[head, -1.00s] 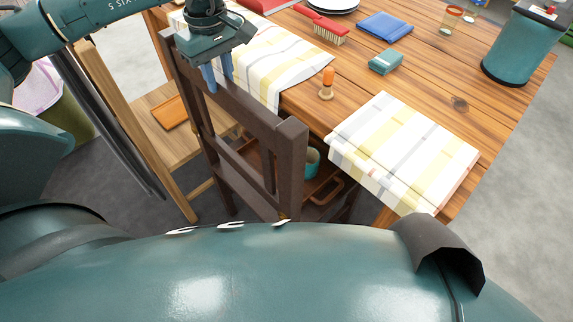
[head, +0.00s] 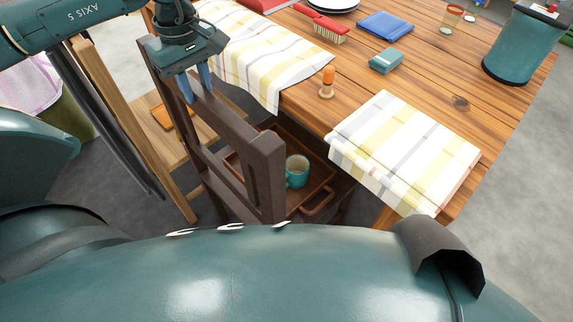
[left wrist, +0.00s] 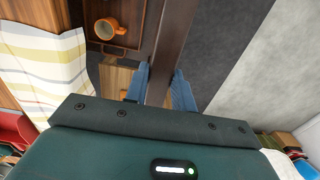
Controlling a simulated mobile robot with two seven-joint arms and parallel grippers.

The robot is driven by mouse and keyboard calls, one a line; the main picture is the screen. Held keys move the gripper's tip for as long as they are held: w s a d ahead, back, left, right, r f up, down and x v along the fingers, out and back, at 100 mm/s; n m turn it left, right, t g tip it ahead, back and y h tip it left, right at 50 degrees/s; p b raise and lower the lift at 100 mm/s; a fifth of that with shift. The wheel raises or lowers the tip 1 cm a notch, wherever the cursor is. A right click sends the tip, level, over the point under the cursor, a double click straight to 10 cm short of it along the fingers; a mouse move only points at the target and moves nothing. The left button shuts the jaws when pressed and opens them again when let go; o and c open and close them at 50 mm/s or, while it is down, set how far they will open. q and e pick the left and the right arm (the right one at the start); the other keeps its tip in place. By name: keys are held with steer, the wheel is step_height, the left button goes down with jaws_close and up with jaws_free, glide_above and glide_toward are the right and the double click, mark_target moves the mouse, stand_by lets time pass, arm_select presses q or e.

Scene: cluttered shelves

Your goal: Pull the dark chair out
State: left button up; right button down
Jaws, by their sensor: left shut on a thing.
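The dark brown chair (head: 228,125) stands at the near left side of the wooden table, its back toward me. My left gripper (head: 195,88) reaches down from above and is shut on the top rail of the chair back, near its left end. In the left wrist view the blue fingers (left wrist: 160,88) lie on either side of the dark rail (left wrist: 168,50). A brown tray (head: 318,204) with a teal mug (head: 297,172) shows behind the chair back, low beside the table. Much of the seat is hidden. My right gripper is not in view.
The wooden table (head: 455,100) holds two striped cloths (head: 405,150), an orange-topped peg (head: 327,84), a brush (head: 325,27) and a teal canister (head: 520,45). A light wooden chair (head: 130,120) stands close on the left. The left wrist view shows an orange mug (left wrist: 107,29).

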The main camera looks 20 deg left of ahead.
arm_select(q)
steer(key=shift+s+a+f+b, duration=0.15)
steer(key=shift+s+a, duration=0.15)
steer(key=shift+s, duration=0.35)
steer(key=shift+s+a+r+b, duration=0.15)
steer(key=shift+s+a, duration=0.15)
steer(key=shift+s, duration=0.35)
steer(key=o, duration=0.5)
steer(key=shift+s+f, duration=0.1)
steer(key=shift+s, duration=0.05)
steer(key=o, duration=0.6)
steer(key=shift+r+p, duration=2.4)
steer(key=shift+r, duration=1.2)
